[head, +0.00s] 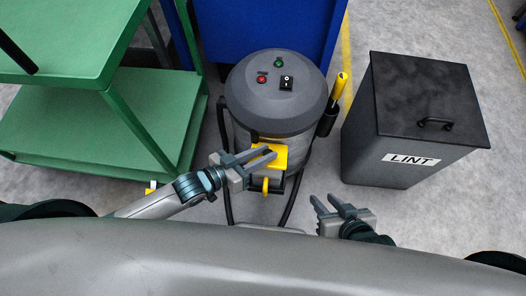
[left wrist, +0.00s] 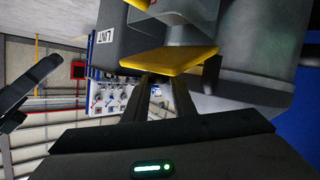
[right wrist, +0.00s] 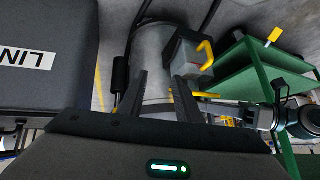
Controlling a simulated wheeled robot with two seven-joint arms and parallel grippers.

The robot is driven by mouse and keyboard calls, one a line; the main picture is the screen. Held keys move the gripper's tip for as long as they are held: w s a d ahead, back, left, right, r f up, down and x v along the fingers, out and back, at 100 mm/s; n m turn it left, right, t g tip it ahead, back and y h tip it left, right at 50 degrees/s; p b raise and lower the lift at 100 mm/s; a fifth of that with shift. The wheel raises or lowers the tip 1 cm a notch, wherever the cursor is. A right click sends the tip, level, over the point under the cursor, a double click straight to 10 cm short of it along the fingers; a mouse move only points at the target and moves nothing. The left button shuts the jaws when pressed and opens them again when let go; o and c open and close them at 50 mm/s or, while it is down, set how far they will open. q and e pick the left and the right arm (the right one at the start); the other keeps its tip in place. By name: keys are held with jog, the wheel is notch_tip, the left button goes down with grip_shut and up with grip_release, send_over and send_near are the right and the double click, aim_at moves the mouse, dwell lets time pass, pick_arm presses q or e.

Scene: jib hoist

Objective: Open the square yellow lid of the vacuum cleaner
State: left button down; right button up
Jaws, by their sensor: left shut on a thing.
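The vacuum cleaner is a grey drum with a dark domed top (head: 276,92). Its square yellow lid (head: 284,157) is on the front, partly hidden by my left gripper (head: 270,153). My left gripper is shut on the lid's edge; its fingers meet the yellow plate (left wrist: 170,60) in the left wrist view. A curved yellow handle (head: 265,187) sits below the lid, and shows on a grey box (right wrist: 205,52) in the right wrist view. How far the lid is tilted is hard to tell. My right gripper (head: 332,205) is open and empty, to the right of the vacuum.
A black LINT bin (head: 425,110) stands right of the vacuum. A green shelf cart (head: 120,115) stands on the left. A yellow-handled tool (head: 342,84) is in a holder on the vacuum's side. A blue cabinet (head: 270,25) is behind. Dark hoses hang beside the drum.

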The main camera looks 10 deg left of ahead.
pick_arm(q)
jog(key=shift+w+r+g+p, duration=0.3)
jog(key=shift+r+p, duration=0.15)
jog(key=shift+p, duration=0.7)
jog(key=shift+w+r+n+y+p, duration=0.2)
jog(key=shift+w+n+y+p, duration=0.15)
jog(key=shift+p, duration=0.65)
jog(key=shift+g, duration=0.3)
pick_arm(e)
jog(key=s+d+g+h, duration=0.2)
jog(key=s+d+g, duration=0.1)
jog(key=d, duration=0.3)
jog(key=shift+s+d+f+g, duration=0.2)
jog(key=shift+s+f+g, duration=0.2)
jog(key=shift+s+f, duration=0.05)
jog(key=shift+h, duration=0.3)
pick_arm(q)
jog(key=c, duration=1.5)
grip_release()
jog(key=shift+o, duration=0.2)
jog(key=shift+a, duration=0.1)
